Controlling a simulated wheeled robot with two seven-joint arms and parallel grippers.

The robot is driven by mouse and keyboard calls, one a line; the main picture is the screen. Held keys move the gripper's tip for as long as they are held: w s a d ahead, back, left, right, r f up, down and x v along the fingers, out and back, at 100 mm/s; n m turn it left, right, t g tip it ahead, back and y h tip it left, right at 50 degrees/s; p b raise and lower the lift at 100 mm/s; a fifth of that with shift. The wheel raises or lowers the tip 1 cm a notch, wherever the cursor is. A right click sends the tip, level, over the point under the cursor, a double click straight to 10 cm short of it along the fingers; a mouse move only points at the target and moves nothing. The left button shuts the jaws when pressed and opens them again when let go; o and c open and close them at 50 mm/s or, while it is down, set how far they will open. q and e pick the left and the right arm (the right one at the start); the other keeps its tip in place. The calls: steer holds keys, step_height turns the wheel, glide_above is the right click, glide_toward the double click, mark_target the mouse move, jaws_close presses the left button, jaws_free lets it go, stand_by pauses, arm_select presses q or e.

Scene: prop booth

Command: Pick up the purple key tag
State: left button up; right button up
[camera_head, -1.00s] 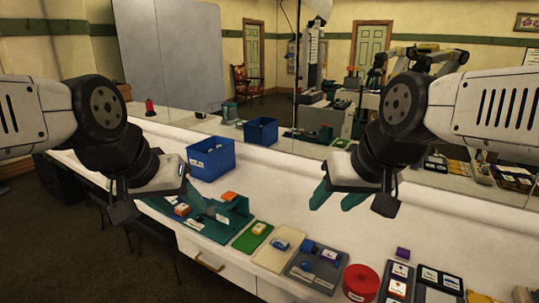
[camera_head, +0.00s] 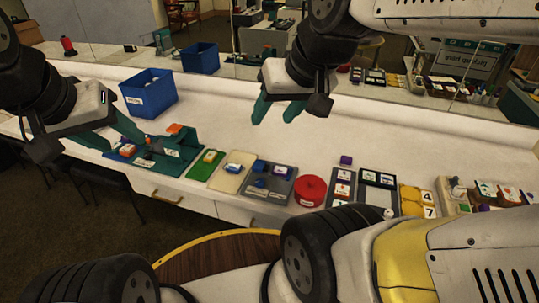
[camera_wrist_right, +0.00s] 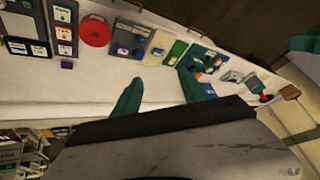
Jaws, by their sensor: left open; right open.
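My right gripper (camera_head: 277,110) is open and empty above the counter, to the left of and behind the purple piece. Its green fingers show in the right wrist view (camera_wrist_right: 160,78). My left gripper (camera_head: 112,135) is open at the far left, near the green stand, well away from the purple piece.
A red round tin (camera_head: 310,190), a grey tray (camera_head: 268,184) with blue pieces and dark card trays (camera_head: 378,188) line the front edge. A blue bin (camera_head: 148,93) stands at the back left before a mirror. A round wooden stool (camera_head: 215,258) is below.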

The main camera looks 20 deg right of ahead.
steer(key=shift+o, duration=0.4)
steer(key=shift+o, duration=0.7)
steer(key=shift+w, duration=0.1)
steer(key=m+g+h, duration=0.2)
steer(key=m+g, duration=0.4)
steer(key=m, duration=1.9)
glide_above(279, 170)
step_height(279, 170, down, 26)
step_height(279, 170, down, 9)
steer(key=shift+w+r, duration=0.1)
jaws_close()
